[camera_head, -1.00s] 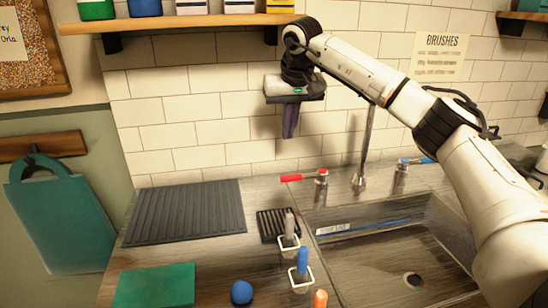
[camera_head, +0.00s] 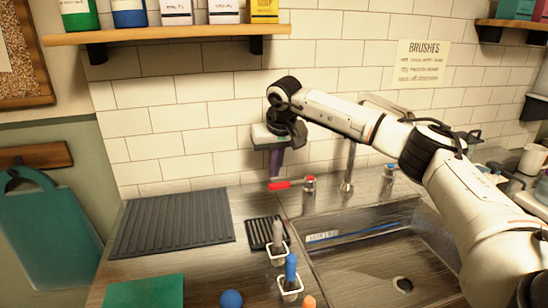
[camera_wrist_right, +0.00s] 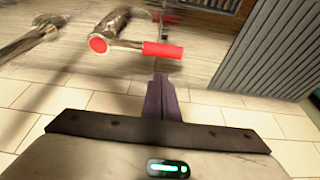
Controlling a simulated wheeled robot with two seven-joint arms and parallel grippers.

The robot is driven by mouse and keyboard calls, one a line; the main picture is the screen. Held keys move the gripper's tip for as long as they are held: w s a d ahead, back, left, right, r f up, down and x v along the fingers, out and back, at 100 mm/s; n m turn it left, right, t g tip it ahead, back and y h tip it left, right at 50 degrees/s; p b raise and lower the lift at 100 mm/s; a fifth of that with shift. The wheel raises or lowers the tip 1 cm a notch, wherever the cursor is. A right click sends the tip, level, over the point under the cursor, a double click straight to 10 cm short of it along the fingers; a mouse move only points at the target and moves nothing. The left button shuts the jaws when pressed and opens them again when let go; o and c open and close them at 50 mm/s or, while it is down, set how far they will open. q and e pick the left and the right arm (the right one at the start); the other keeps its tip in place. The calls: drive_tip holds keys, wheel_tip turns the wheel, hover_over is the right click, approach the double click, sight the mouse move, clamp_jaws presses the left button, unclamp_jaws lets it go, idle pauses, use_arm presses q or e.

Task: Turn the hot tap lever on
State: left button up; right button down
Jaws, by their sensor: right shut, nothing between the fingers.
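The hot tap lever (camera_head: 280,185) has a red grip and points left from its chrome post (camera_head: 309,190) at the back left of the sink. In the right wrist view the red lever (camera_wrist_right: 162,50) lies just beyond my fingertips. My right gripper (camera_head: 275,175) is shut and empty, pointing down, with its purple fingers just above and behind the lever's free end. In the right wrist view the shut fingers (camera_wrist_right: 160,84) look apart from the lever, though the gap is small. My left gripper is in no view.
The chrome spout (camera_head: 347,175) and the blue-handled tap (camera_head: 389,171) stand to the right. The sink basin (camera_head: 350,262) is in front. A dark ribbed mat (camera_head: 172,222) lies left. Small holders with brushes (camera_head: 291,268) stand in front. A shelf (camera_head: 180,33) hangs above.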

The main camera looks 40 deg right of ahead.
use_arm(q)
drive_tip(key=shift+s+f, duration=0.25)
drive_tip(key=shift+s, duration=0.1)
use_arm(e)
drive_tip(key=shift+s+a+f, duration=0.1)
drive_tip(key=shift+s+a, duration=0.2)
drive_tip(key=shift+s, duration=0.2)
drive_tip(key=shift+s+a+f, duration=0.1)
drive_tip(key=shift+s+a, duration=0.15)
drive_tip(key=shift+s, duration=0.2)
